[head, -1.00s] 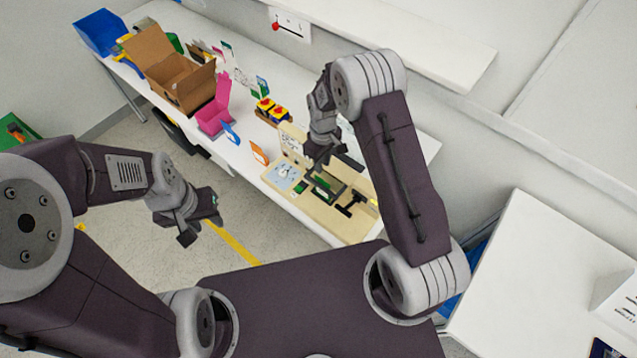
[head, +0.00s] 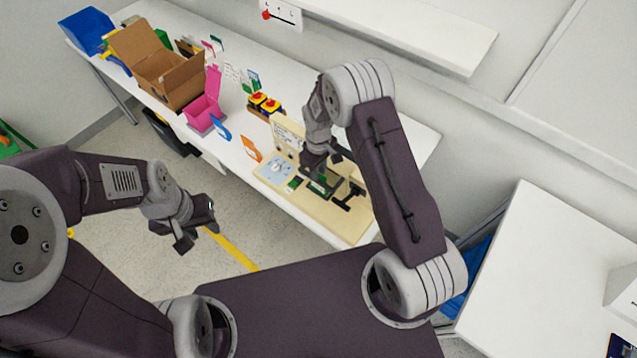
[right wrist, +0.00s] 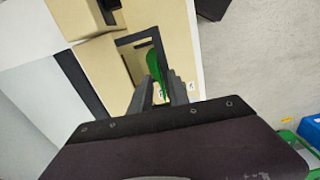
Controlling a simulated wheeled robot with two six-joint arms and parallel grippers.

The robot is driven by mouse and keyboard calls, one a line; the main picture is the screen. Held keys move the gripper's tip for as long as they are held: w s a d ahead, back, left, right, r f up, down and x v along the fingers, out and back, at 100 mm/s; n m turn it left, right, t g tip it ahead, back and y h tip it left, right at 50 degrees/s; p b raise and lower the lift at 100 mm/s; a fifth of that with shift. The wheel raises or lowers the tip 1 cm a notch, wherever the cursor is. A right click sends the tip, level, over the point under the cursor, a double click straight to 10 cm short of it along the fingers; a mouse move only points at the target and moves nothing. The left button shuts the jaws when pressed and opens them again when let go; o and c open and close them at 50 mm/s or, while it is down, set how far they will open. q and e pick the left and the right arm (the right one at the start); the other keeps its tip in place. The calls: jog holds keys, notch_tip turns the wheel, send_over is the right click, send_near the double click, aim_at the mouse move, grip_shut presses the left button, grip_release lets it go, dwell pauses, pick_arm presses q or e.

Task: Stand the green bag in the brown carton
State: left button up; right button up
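The brown carton (head: 186,87) stands with its flaps open at the far left of the white table. A slim green thing, apparently the green bag (head: 317,187), is in a dark frame on the beige board. It shows in the right wrist view (right wrist: 154,66) as a narrow green shape. My right gripper (head: 308,171) is low over that frame. In the right wrist view its fingers (right wrist: 160,92) point at the green thing, close on either side of its near end; whether they grip it is unclear. My left gripper (head: 200,236) is open and empty over the floor.
A pink box (head: 203,110) stands beside the carton, and a blue bin (head: 87,30) is at the table's far left end. A wall shelf (head: 410,30) overhangs the back.

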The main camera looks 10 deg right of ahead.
grip_shut()
jog(key=shift+r, duration=0.1)
